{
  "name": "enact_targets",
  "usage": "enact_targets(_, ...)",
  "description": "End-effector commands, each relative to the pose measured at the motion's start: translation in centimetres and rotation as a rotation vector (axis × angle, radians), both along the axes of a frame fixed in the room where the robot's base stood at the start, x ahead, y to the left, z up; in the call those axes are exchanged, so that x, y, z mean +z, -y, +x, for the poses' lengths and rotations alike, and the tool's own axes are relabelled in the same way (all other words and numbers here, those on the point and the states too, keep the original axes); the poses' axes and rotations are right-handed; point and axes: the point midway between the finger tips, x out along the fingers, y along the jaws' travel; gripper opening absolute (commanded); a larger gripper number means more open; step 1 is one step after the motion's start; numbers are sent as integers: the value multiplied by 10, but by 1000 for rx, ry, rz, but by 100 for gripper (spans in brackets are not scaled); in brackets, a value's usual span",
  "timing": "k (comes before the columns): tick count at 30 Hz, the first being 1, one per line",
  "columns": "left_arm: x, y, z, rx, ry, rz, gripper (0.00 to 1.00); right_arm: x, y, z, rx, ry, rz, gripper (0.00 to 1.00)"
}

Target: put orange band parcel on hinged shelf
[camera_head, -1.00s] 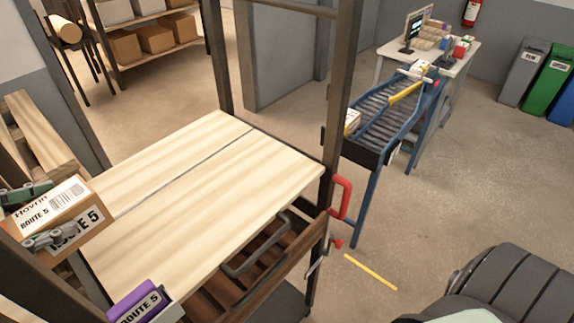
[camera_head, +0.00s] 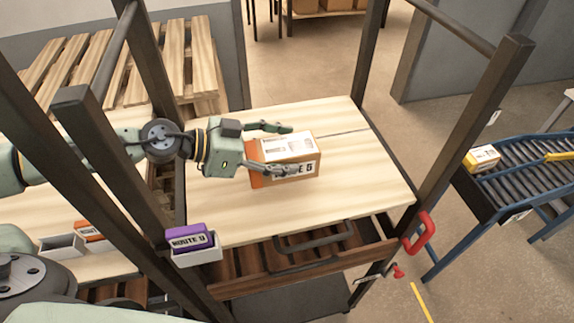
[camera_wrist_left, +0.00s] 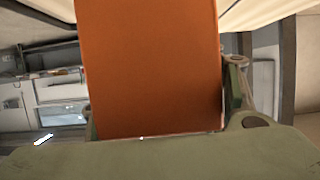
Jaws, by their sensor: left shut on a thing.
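The orange band parcel (camera_head: 300,149) is a cardboard box with a white label and an orange end. My left gripper (camera_head: 282,148) is shut on it, one finger along each side. The parcel is over the pale wooden hinged shelf (camera_head: 240,215); I cannot tell whether it touches the boards. In the left wrist view the parcel's orange face (camera_wrist_left: 150,70) fills the middle, between the fingers. My right gripper is not in view.
Dark posts frame the shelf; one post (camera_head: 150,60) stands close to my left arm. A purple route block (camera_head: 189,238) sits in a holder at the front left. A roller conveyor (camera_head: 520,165) with a small parcel (camera_head: 482,158) is at right. The shelf's right part is clear.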

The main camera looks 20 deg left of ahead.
Motion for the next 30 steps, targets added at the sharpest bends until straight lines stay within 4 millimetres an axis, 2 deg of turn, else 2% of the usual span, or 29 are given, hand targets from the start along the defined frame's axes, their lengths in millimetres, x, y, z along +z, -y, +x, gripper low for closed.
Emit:
enact_targets(4,-15,1,0,1,-3,-3,22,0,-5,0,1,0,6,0)
enact_targets(10,-38,1,0,1,0,-4,22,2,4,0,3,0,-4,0)
enact_targets(23,-44,1,1,0,2,-2,22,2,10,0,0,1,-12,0)
enact_targets(24,-45,0,0,0,1,-2,62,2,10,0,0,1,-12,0)
enact_targets(30,-44,0,0,0,2,-1,79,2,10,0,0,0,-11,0)
